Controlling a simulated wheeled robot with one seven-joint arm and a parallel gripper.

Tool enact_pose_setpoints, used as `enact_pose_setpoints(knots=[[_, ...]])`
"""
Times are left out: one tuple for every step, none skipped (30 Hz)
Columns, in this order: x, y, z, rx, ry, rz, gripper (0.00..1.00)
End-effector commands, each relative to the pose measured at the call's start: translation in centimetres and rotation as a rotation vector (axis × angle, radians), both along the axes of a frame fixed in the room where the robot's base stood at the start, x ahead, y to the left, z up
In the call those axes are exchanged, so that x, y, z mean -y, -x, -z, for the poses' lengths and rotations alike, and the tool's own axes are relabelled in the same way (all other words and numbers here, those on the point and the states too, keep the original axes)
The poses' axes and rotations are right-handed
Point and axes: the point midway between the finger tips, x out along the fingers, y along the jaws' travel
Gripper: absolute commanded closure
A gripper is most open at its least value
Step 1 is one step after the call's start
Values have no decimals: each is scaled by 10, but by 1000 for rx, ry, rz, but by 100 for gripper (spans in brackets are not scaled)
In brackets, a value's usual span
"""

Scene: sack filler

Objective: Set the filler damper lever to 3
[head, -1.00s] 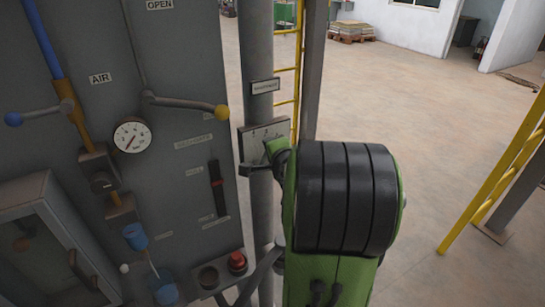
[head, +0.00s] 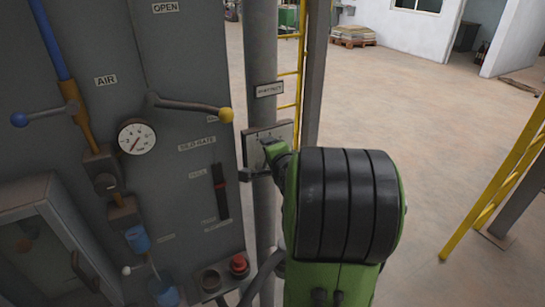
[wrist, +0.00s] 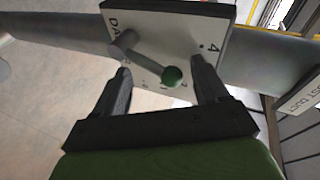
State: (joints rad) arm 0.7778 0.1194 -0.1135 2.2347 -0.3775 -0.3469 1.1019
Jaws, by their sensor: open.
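The damper lever (wrist: 147,60) is a grey arm with a green knob, mounted on a pale scale plate (wrist: 160,25) in the wrist view. A 4 and part of a word starting DA show on the plate; the other numbers are mostly covered, so I cannot tell the lever's setting. My gripper (wrist: 160,68) is open, with one finger on each side of the knob in the picture. I cannot tell whether either finger touches it. In the head view the plate (head: 284,130) is on a grey pole, and my gripper covers the lever.
The grey cabinet (head: 190,70) stands left of the pole, with a yellow-knobbed handle (head: 190,105), a gauge (head: 137,137) and a red button (head: 239,263). A yellow ladder (head: 291,73) is behind the pole. Open floor (head: 440,110) lies to the right.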

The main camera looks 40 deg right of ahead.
Motion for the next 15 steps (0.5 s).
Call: enact_pose_setpoints(knots=[[0, 2, -2, 1, 1, 2, 27], [-1, 4, -3, 1, 3, 2, 27], [-3, 8, -5, 1, 3, 3, 27], [-5, 12, -7, 1, 4, 4, 27], [-8, 17, -10, 3, 5, 4, 27], [-13, 26, -14, 4, 5, 5, 27], [-17, 32, -17, 4, 5, 5, 27], [-21, 39, -21, 5, 6, 5, 27], [-27, 49, -25, 5, 5, 3, 27], [-31, 56, -29, 6, 5, 3, 27], [-35, 63, -32, 5, 4, 3, 27], [-40, 72, -36, 5, 5, 2, 27], [-44, 78, -40, 6, 5, 2, 27], [-49, 85, -43, 6, 4, 1, 27], [-54, 93, -47, 5, 3, 0, 27]])
